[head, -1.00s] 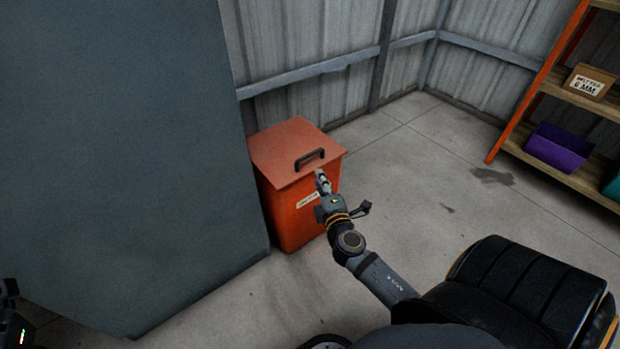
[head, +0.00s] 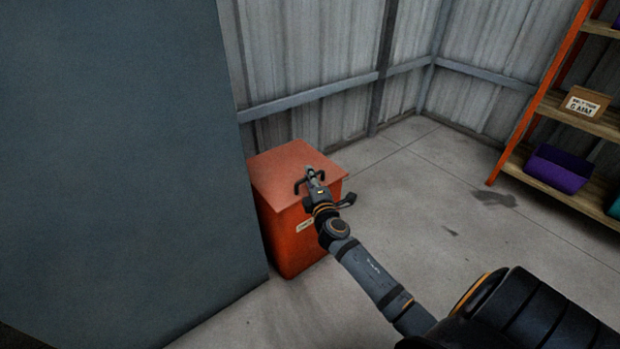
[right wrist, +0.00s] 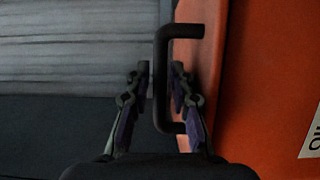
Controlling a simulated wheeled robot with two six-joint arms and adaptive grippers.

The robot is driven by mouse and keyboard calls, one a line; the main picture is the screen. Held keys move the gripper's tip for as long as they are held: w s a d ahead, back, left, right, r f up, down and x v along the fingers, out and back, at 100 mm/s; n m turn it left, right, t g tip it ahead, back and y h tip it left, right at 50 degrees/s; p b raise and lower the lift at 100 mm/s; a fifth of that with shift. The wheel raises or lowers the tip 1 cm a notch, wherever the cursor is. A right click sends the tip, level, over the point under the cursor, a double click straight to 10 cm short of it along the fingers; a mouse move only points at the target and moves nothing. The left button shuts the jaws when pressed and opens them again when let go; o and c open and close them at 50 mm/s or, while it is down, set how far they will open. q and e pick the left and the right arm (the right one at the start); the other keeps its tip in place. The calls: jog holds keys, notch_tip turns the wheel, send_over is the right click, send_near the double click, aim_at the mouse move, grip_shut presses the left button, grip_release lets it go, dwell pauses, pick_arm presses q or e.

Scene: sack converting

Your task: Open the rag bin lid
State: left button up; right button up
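The orange rag bin (head: 290,238) stands on the floor beside the grey panel, with a label on its front. Its lid (head: 283,165) is down flat on the bin. The black handle (right wrist: 160,85) of the lid runs between the fingers of my right gripper (right wrist: 161,76) in the right wrist view. The fingers are apart, with a narrow gap showing on each side of the bar. In the head view my right gripper (head: 313,174) is over the lid's front part and hides some of the handle. My left gripper is out of view.
A large grey panel (head: 115,160) stands close on the bin's left. A corrugated wall (head: 300,60) with a rail is behind it. A shelf with orange posts (head: 541,95) holds a purple bin (head: 558,168) at right. The floor between is clear.

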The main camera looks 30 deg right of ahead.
grip_shut()
dwell(0.6)
